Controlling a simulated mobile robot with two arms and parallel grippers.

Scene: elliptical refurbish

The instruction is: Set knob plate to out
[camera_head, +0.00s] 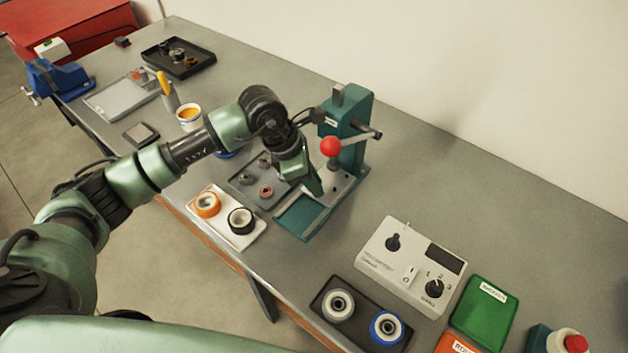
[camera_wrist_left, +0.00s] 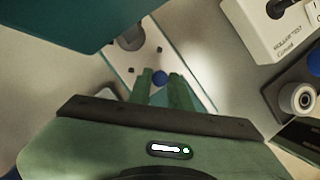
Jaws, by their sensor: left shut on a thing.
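The teal press (camera_head: 346,125), with a red ball on its lever, stands at the middle of the bench. A light metal knob plate (camera_head: 312,217) lies in its teal base. In the left wrist view the knob plate (camera_wrist_left: 128,62) runs between teal edges, and its small blue knob (camera_wrist_left: 160,77) shows between my fingertips. My left gripper (camera_head: 315,189) reaches down over the plate in front of the press column, shut on the knob. The head view hides the knob behind the fingers. My right gripper is not in view.
Left of the press are a grey parts tray (camera_head: 246,190) and a white tray with an orange and a black ring (camera_head: 240,220). Right are a control box (camera_head: 410,265), a dark roller tray (camera_head: 358,325) and a green bin (camera_head: 485,310). The bench behind the box is clear.

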